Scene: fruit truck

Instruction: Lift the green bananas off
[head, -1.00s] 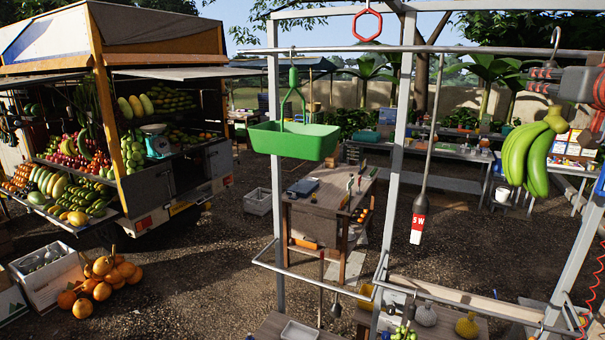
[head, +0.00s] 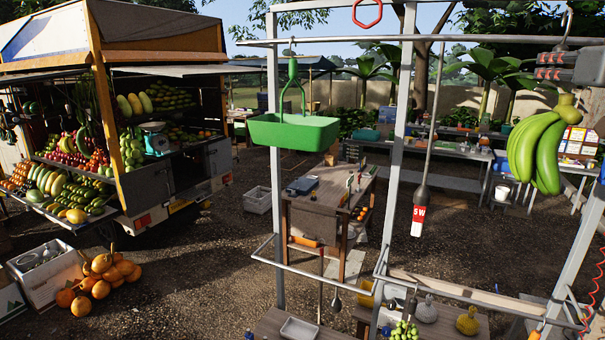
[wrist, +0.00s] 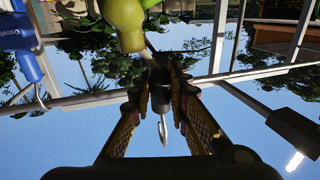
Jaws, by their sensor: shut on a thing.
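The green bananas (head: 537,150) hang as a bunch at the right in the head view, pointing down from a pale stem. In the wrist view only their green stem end (wrist: 125,25) shows, at the top. My gripper (head: 548,70) is above the bunch. In the wrist view my gripper (wrist: 162,85) is shut on a dark hanger piece (wrist: 159,101). A metal hook (head: 567,25) rises above my gripper, its upper part higher in the picture than the rail (head: 470,46). Whether hook and rail touch is unclear.
A grey metal frame (head: 397,140) stands in front, with a green basket (head: 293,134) and a red-and-white "5 W" tag (head: 418,220) hanging from it. A slanted post (head: 578,240) stands below the bananas. The fruit truck (head: 150,200) is at left.

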